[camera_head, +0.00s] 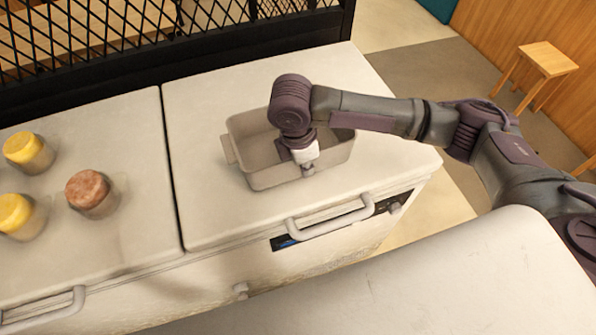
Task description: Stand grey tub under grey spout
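The grey tub (270,176) stands upright on the white lid of a chest-like unit, in the middle of the head view. It looks empty, though my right arm hides part of its inside. My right gripper (307,168) points down at the tub's front wall, right of its middle. One small finger part shows at the outer side of the rim. The other finger is hidden, so I cannot tell whether it grips the wall. My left gripper is not in view. No grey spout is in view.
Yellow-topped jars (28,152) and a brown-topped jar (91,193) stand on the left lid (120,130). A black lattice screen (130,50) borders the back. A handle (330,221) sits at the front edge. A wooden stool (547,62) stands far right.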

